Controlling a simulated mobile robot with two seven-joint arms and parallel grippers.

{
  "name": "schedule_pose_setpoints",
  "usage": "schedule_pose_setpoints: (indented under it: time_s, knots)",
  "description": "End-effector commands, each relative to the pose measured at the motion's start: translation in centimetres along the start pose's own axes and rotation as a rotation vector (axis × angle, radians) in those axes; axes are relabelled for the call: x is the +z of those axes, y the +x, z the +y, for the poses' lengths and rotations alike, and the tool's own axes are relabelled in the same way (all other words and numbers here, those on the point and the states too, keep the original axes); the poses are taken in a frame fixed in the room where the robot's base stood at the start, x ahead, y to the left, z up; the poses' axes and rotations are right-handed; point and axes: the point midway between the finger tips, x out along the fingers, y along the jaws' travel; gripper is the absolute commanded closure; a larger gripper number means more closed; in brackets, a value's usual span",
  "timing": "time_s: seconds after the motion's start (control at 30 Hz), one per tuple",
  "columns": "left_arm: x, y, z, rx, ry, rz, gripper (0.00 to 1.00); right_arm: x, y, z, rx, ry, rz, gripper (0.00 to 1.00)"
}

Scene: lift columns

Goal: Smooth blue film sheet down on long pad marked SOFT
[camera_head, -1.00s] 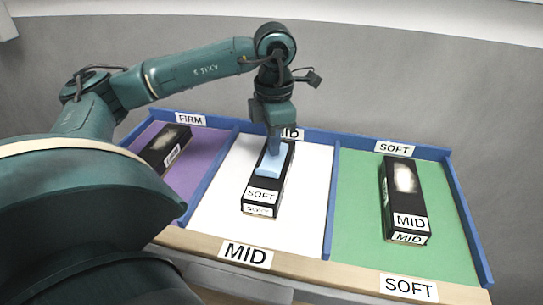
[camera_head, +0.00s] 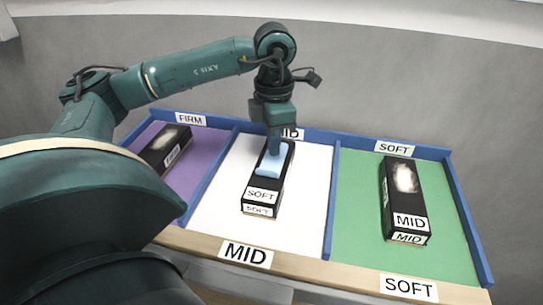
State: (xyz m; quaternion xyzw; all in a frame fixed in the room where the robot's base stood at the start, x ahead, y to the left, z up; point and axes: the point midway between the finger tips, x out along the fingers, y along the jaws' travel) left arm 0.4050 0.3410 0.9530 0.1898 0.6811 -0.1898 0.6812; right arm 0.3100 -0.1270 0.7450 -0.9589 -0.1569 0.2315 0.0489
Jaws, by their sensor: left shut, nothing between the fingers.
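The long black pad marked SOFT (camera_head: 263,196) lies in the white middle compartment (camera_head: 216,203). The blue film sheet (camera_head: 268,170) lies on the pad's top, toward its far half. My left gripper (camera_head: 274,146) points down over the far end of the film, shut, its tips touching or very close to it. The gripper hides part of the film and of the pad's far end. My right gripper does not show.
A black pad marked MID (camera_head: 408,222) lies in the green right compartment (camera_head: 352,225). Another black pad (camera_head: 172,143) lies in the purple left compartment (camera_head: 205,150), partly hidden by my arm. Blue dividers (camera_head: 332,205) separate the compartments.

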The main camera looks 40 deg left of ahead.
Motion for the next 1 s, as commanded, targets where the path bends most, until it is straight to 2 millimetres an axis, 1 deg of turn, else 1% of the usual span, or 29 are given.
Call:
schedule_pose_setpoints:
  time_s: [0.47, 1.0]
  knots:
    - [0.0, 0.1, 0.0, 0.000, 0.000, 0.000, 1.00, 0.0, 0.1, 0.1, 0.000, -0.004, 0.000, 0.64]
    - [0.0, 1.6, 0.0, 0.000, 0.000, -0.001, 1.00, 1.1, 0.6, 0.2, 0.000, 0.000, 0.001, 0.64]
